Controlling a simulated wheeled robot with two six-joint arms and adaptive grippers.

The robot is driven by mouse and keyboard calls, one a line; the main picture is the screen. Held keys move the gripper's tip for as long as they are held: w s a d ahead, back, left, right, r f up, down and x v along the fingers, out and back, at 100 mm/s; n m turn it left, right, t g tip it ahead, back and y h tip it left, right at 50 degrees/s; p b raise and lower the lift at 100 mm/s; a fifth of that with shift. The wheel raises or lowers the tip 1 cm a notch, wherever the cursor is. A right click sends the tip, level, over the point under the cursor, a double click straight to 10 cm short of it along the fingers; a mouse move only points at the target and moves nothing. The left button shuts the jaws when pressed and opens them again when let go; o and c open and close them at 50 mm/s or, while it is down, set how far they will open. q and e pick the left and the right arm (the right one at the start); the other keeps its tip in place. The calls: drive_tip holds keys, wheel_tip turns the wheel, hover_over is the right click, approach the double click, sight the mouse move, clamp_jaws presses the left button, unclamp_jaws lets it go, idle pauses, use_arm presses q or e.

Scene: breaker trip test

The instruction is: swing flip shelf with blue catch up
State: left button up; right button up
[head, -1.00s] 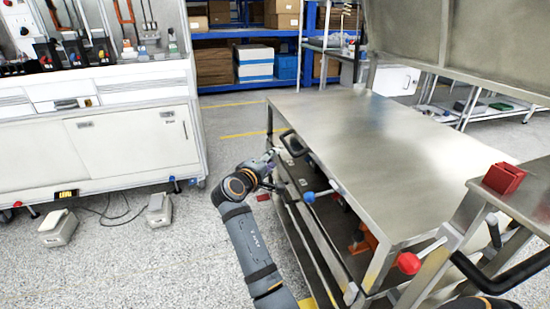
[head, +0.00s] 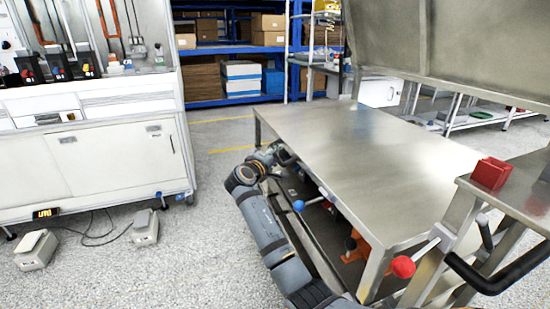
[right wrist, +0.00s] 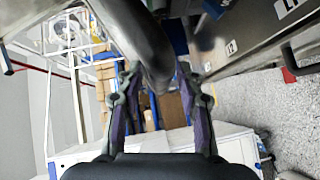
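The flip shelf (head: 350,150) is a flat steel panel lying level in the head view. A blue ball knob (head: 298,205), which looks like the blue catch, sits below its near left edge. My right gripper (head: 285,154) is at the black handle on the shelf's left edge; the arm partly hides the handle. In the right wrist view, the dark handle bar (right wrist: 150,45) runs between the spread fingers (right wrist: 160,85), with small gaps visible beside it. My left gripper is not in view.
A red ball knob (head: 403,266) sits by the near right corner. A black bar handle (head: 500,278) and a red block (head: 491,173) are at the right. A raised steel panel (head: 450,45) stands behind. A white cabinet (head: 110,160) stands left across open floor.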

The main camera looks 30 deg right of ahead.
drive_tip(key=shift+c, duration=0.2)
clamp_jaws()
